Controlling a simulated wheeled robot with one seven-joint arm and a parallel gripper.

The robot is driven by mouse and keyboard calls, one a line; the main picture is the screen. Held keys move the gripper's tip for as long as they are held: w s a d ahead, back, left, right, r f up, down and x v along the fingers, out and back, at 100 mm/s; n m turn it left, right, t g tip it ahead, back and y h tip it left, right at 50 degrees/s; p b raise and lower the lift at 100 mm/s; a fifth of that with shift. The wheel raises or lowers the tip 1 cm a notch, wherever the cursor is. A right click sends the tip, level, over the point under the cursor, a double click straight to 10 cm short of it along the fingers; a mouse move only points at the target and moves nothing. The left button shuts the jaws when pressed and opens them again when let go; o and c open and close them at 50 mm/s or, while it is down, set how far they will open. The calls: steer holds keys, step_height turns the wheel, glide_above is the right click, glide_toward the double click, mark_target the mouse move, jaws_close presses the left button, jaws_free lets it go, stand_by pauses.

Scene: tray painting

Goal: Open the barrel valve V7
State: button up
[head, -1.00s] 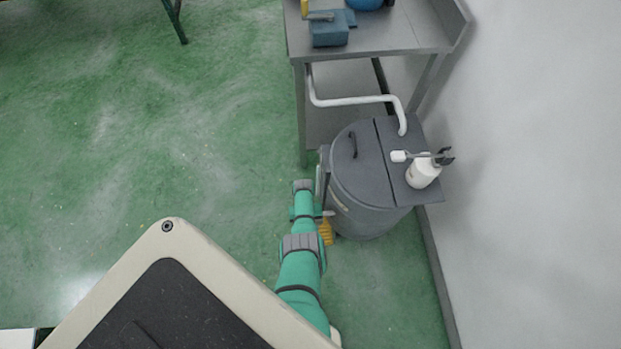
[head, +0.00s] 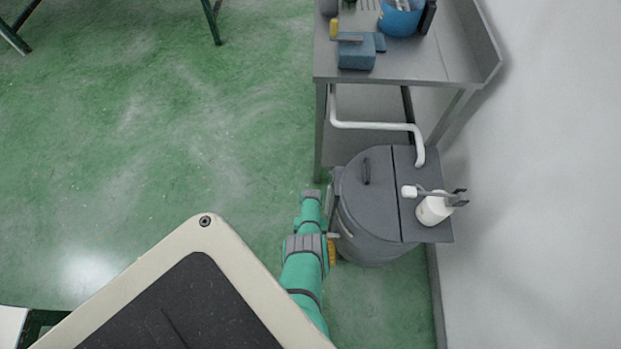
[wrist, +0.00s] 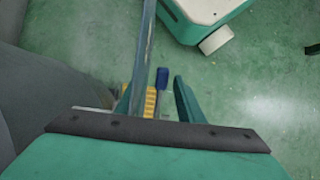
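The grey barrel (head: 375,225) with a dark lid stands against the wall, right of my arm in the head view. My arm reaches to its left side; the gripper fingers are not clear there. In the wrist view my gripper (wrist: 158,98) has its two fingers apart. A small blue-tipped piece (wrist: 162,77), possibly the valve lever, shows between them; I cannot tell whether they touch it. A yellow piece (wrist: 150,101) lies behind, and shows beside the barrel in the head view (head: 332,251). The label V7 is not readable.
A grey metal bench (head: 420,66) with a blue tub (head: 400,20) stands beyond the barrel. A white bottle (head: 432,210) sits on the barrel's side shelf. A grey bar (wrist: 143,55) runs close by the left finger. Green floor left is open.

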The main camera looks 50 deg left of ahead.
steer(key=shift+s+a, duration=0.15)
steer(key=shift+s, duration=0.05)
steer(key=shift+w+r, duration=0.2)
steer(key=shift+r, duration=0.1)
steer(key=v, duration=1)
steer(key=shift+a, duration=0.15)
